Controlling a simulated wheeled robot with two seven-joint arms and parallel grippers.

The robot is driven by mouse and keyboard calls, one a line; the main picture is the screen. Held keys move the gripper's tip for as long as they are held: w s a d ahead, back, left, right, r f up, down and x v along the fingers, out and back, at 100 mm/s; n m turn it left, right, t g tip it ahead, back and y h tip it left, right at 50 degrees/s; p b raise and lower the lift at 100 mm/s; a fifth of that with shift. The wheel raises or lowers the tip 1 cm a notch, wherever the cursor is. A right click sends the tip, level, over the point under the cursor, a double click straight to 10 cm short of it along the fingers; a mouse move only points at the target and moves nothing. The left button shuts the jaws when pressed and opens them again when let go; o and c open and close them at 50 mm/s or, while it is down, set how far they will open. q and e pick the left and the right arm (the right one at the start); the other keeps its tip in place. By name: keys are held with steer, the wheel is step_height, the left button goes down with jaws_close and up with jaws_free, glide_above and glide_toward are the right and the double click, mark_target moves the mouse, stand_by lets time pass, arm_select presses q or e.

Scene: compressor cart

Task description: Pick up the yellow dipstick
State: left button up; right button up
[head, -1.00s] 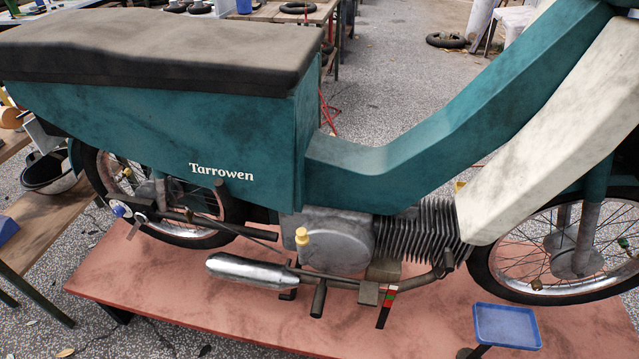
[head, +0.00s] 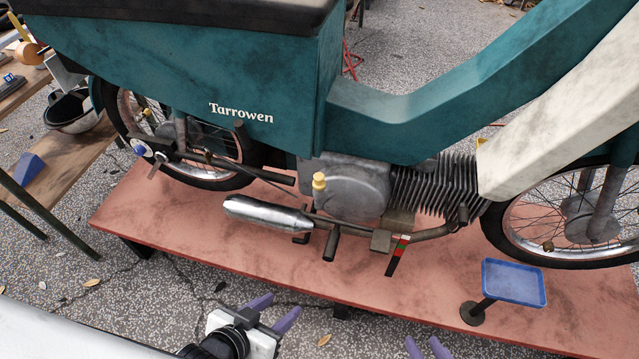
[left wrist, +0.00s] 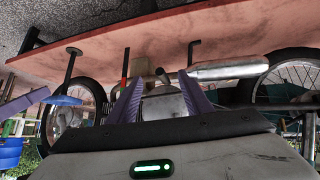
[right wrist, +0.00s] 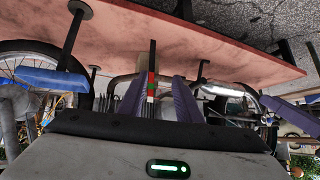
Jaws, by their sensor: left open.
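The yellow dipstick (head: 319,181) shows as a small knobbed cap on the grey engine case (head: 350,193) of the teal motorbike; only its top is visible. It stands in the case, above the chrome silencer (head: 268,213). My left gripper (head: 284,303) is open and empty in front of the red platform, well below the dipstick in the head view. My right gripper (head: 421,342) shows only its purple fingertips at the bottom edge. They are apart, with nothing visible between them. I cannot make out the dipstick in either wrist view.
The bike stands on the red platform (head: 190,222). A kickstart-like pedal (head: 330,244) and a footrest with a striped lever (head: 398,255) project below the engine. A blue tray (head: 514,283) on a post stands at right. A wooden bench (head: 60,180) is at left.

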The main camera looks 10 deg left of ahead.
arm_select(q)
steer(key=w+d+r+g+h+p, duration=0.1)
steer(key=w+d+r+h+p, duration=0.1)
steer(key=w+d+r, duration=0.5)
steer(key=n+g+y+p, duration=0.3)
steer(key=n+y, duration=0.1)
steer(key=y, duration=0.2)
glide_toward(319, 177)
steer(key=a+f, duration=0.1)
steer(key=x, duration=0.4)
steer(key=shift+w+r, duration=0.1)
steer(key=shift+d+b+x, duration=0.2)
steer(key=shift+d+x, duration=0.05)
steer(key=shift+x, duration=1.3)
steer(key=shift+d+b+x, duration=0.2)
steer(key=shift+x, duration=1.4)
arm_select(e)
steer(key=r, duration=0.2)
steer(key=d, duration=0.1)
steer(key=shift+s+r, duration=0.3)
steer(key=shift+r, duration=0.1)
arm_select(q)
steer(key=c, duration=1.1)
